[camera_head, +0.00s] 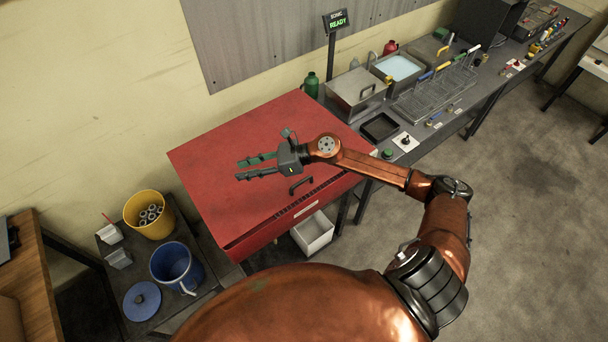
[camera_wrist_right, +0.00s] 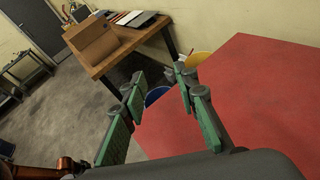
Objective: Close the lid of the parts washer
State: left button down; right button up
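The parts washer is a large red box (camera_head: 262,236) left of the grey bench. Its red lid (camera_head: 225,190) lies flat over the top and looks down on the body, with a dark handle (camera_head: 301,185) near the front edge. The lid also fills the right side of the right wrist view (camera_wrist_right: 265,95). My right gripper (camera_head: 240,170) is above the lid, fingers pointing left, behind the handle and apart from it. Its green-padded fingers are spread and empty in the wrist view (camera_wrist_right: 158,85). I cannot tell how high it is above the lid. My left gripper is not in view.
A low table at the left holds a yellow bucket (camera_head: 150,214), a blue bucket (camera_head: 177,268) and a blue disc (camera_head: 142,301). A white bin (camera_head: 313,234) sits below the washer. The bench (camera_head: 437,125) at the right carries basins and racks. The floor (camera_head: 520,210) is clear at the right.

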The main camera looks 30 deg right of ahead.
jog(key=s+d+f+n+g+h, duration=0.2)
jog(key=d+f+n+g+h, duration=0.3)
jog(key=d, duration=0.4)
jog(key=n+g+h, duration=0.1)
jog(key=n+h, duration=0.2)
send_near(301, 181)
jog(key=p+x, duration=0.2)
jog(key=x, duration=0.4)
jog(key=shift+w+a+f, duration=0.15)
jog(key=shift+f, duration=0.2)
grip_shut()
